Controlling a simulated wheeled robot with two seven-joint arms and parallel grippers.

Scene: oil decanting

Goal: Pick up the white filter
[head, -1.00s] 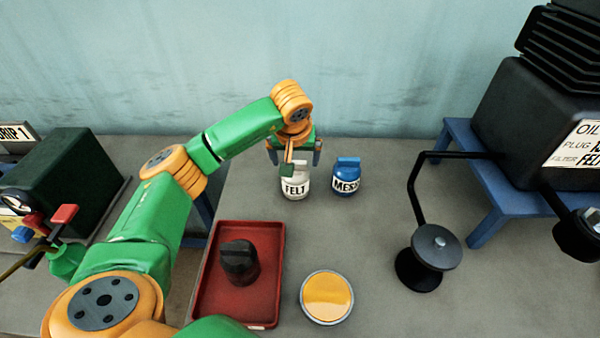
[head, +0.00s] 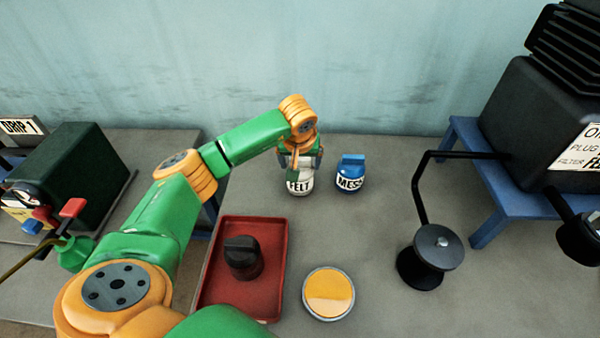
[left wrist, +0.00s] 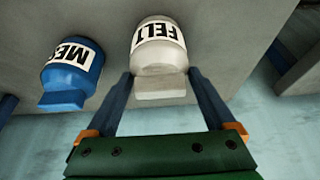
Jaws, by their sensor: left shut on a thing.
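The white filter (head: 299,183), labelled FELT, stands upright on the bench towards the back. My left gripper (head: 300,165) is over its top, with the fingers around its upper part, and partly hides it. In the left wrist view the white filter (left wrist: 158,55) shows upside down, its top tab between the two blue fingers of the left gripper (left wrist: 160,88). The left gripper is shut on it. Whether the filter is clear of the bench cannot be told. My right gripper is not in view.
A blue filter (head: 350,177) labelled MESH stands close by on the right. A red tray (head: 281,262) with a black plug (head: 243,258), a round yellow-topped dish (head: 328,293) and a black crank (head: 430,255) are nearer. A black oil machine (head: 540,125) stands on a blue stand at right.

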